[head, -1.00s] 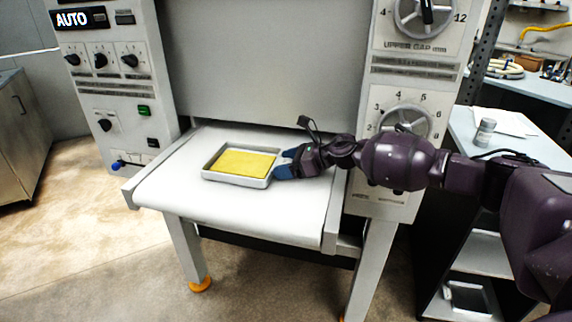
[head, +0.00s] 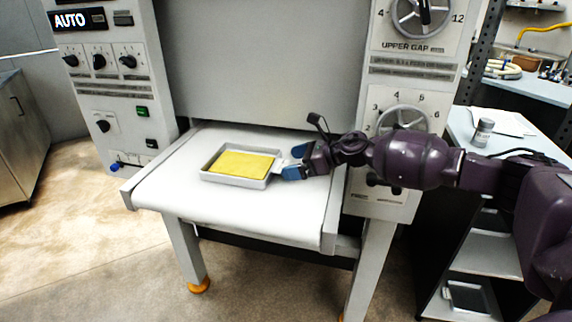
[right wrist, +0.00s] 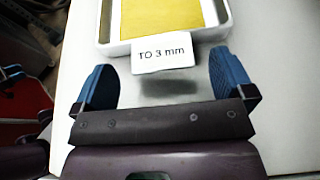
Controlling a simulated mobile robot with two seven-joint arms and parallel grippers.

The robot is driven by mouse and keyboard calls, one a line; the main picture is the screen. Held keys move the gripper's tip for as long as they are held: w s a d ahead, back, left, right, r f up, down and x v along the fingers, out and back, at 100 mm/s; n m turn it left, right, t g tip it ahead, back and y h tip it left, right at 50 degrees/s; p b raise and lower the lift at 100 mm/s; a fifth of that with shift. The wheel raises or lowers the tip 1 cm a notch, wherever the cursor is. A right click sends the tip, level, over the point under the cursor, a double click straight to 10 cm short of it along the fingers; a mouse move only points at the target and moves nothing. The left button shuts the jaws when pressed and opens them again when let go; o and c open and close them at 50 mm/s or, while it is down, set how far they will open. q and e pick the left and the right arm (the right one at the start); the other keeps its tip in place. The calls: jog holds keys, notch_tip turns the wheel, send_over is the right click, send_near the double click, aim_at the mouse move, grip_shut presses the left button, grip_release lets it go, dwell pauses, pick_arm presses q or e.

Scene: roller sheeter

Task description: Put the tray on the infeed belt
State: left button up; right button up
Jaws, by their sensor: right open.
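The tray (head: 208,178) is a shallow light-grey tray with a flat yellow slab (head: 243,163) in it. It rests on the white infeed belt (head: 230,211) in front of the machine. My right gripper (head: 289,167) is at the tray's right end, with its blue fingers apart. In the right wrist view the open fingers (right wrist: 162,80) stand either side of a white tag reading "TO 3 mm" (right wrist: 163,56) on the tray's near end (right wrist: 188,33). The fingers do not touch the tag. My left gripper is not in view.
The machine's left panel (head: 108,85) has knobs and an "AUTO" display. The right panel (head: 409,100) has two gap dials, close behind my right arm. A side bench (head: 470,122) holds a small jar (head: 483,132). The belt's front and left are clear.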

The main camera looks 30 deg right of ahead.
jog(key=v, duration=0.4)
jog(key=shift+s+d+r, duration=0.1)
jog(key=shift+s+d, duration=0.05)
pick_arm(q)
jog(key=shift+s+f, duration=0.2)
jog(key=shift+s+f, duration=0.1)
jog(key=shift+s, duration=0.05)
